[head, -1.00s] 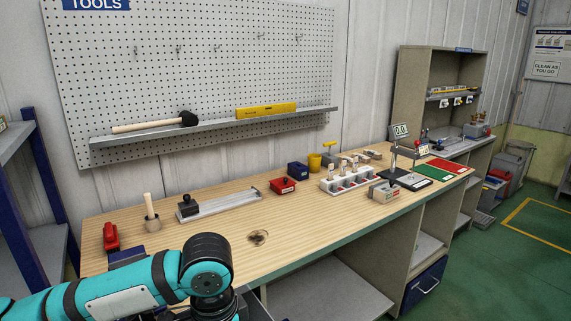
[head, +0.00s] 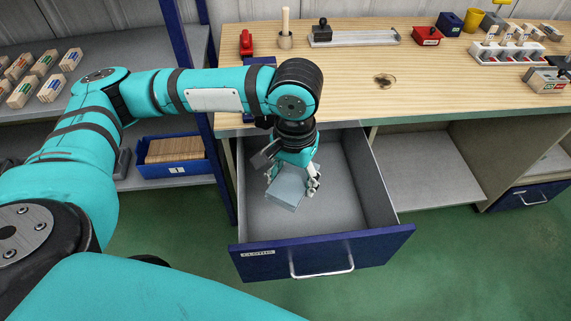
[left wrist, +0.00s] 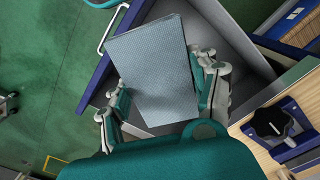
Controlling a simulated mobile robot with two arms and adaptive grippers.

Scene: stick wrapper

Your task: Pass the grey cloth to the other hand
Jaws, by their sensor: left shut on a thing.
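The grey cloth (head: 287,188) is a flat, folded, light grey-blue piece in the head view. My left gripper (head: 294,179) is shut on it, over the open drawer labelled for cloths. In the left wrist view the cloth (left wrist: 155,70) lies between the two fingers of my left gripper (left wrist: 165,98) and sticks out beyond them. The drawer (head: 370,242) has a blue front and a grey inside, and no other cloth shows in it. I cannot tell how far the cloth is above the drawer floor. My right gripper is not in view.
The wooden workbench (head: 440,80) stands behind the drawer, with a red stapler-like tool (head: 246,42) and several other items on it. A blue bin (head: 180,173) sits on the shelf at left. Green floor (head: 470,250) is clear at right.

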